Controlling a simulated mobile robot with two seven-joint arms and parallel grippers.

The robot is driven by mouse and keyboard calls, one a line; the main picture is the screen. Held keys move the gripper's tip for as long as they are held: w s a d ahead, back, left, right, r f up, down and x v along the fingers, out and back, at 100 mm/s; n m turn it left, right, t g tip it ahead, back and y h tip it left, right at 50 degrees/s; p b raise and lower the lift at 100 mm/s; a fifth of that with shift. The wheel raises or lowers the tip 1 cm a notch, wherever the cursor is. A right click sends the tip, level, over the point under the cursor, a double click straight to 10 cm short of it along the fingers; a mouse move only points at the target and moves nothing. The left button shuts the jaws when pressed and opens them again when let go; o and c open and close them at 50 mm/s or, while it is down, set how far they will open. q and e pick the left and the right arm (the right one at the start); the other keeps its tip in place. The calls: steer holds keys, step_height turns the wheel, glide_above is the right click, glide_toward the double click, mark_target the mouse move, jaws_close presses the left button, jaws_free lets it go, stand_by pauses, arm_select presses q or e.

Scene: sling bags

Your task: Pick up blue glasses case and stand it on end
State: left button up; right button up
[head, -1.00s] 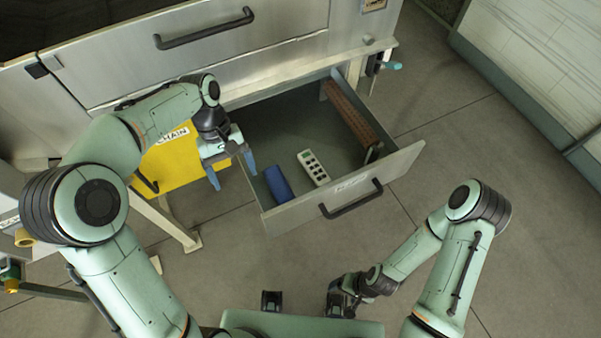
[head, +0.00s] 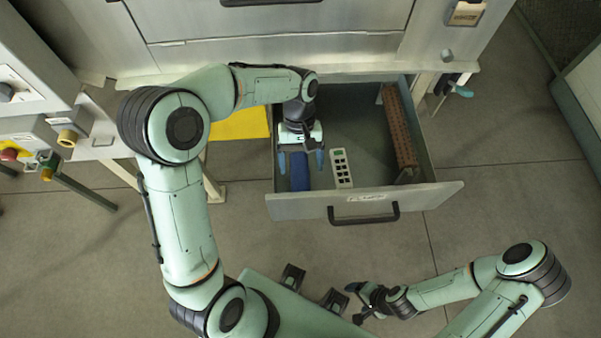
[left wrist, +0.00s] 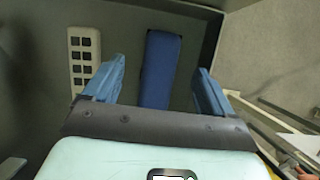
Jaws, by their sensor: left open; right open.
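The blue glasses case (head: 300,170) lies flat in the open drawer, near its left wall and front panel. My left gripper (head: 300,163) is open above the case, with its two blue fingers to either side of it in the head view. In the left wrist view the case (left wrist: 160,70) shows between the open fingers (left wrist: 160,85), beyond their tips; nothing is held. My right gripper (head: 360,303) is open and empty, low over the floor outside the drawer.
A white remote-like block with dark buttons (head: 341,168) lies right of the case; it also shows in the left wrist view (left wrist: 84,58). A brown perforated bar (head: 400,128) runs along the drawer's right side. The drawer (head: 440,193) has a front handle (head: 364,214).

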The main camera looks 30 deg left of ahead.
mark_target(301, 183)
arm_select(q)
steer(key=shift+x, duration=0.85)
steer(key=shift+s+x, duration=0.2)
steer(key=shift+x, duration=2.45)
steer(key=c, duration=1.1)
